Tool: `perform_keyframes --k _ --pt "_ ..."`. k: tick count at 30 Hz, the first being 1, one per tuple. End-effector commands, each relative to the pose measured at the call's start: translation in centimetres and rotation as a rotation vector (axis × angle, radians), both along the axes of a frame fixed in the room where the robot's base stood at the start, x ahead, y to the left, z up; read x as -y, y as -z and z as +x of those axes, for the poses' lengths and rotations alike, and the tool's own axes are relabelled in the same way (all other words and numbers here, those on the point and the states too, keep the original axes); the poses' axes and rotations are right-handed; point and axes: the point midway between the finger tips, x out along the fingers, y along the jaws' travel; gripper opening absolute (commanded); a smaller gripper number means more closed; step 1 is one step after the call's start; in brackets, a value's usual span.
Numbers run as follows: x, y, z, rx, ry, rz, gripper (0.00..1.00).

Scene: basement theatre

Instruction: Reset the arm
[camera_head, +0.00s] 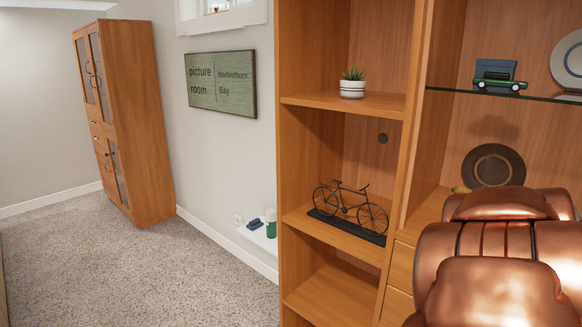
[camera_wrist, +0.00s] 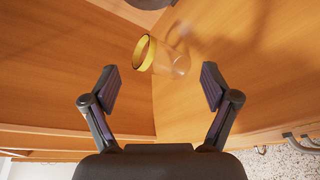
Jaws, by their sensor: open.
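My gripper (camera_wrist: 160,90) shows in the wrist view with its two dark fingers spread wide apart. It is open and nothing is between the fingers. Ahead of the fingertips is a clear glass (camera_wrist: 172,58) with a yellow rim, on a wooden surface (camera_wrist: 235,65). The gripper and the glass look apart. In the head view, copper-coloured links of my arm fill the lower right, in front of the shelf unit. The gripper itself is hidden there. A small yellow edge (camera_head: 461,190) shows just above the arm.
The wooden shelf unit (camera_head: 290,130) holds a bicycle model (camera_head: 350,210), a potted plant (camera_head: 352,88), a green toy car (camera_head: 499,82) and a dark round plate (camera_head: 493,166). A tall cabinet (camera_head: 140,120) stands at the back left. The carpet (camera_head: 130,270) at left is clear.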

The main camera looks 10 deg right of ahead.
Motion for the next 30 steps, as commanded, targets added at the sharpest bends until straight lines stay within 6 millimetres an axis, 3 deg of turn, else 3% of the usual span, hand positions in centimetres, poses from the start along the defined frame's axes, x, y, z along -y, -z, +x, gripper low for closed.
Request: perform_keyframes --k 8,17,24,30 --pt "-6.8 3.9 -2.7 0.106 0.262 0.492 0.86" --pt "-17.8 10.0 -8.0 0.097 0.595 0.983 0.86" --pt "-28.7 13.8 -15.3 -0.040 0.917 1.262 0.86" --pt "-36.0 14.9 -22.5 -0.197 1.176 1.343 0.86"
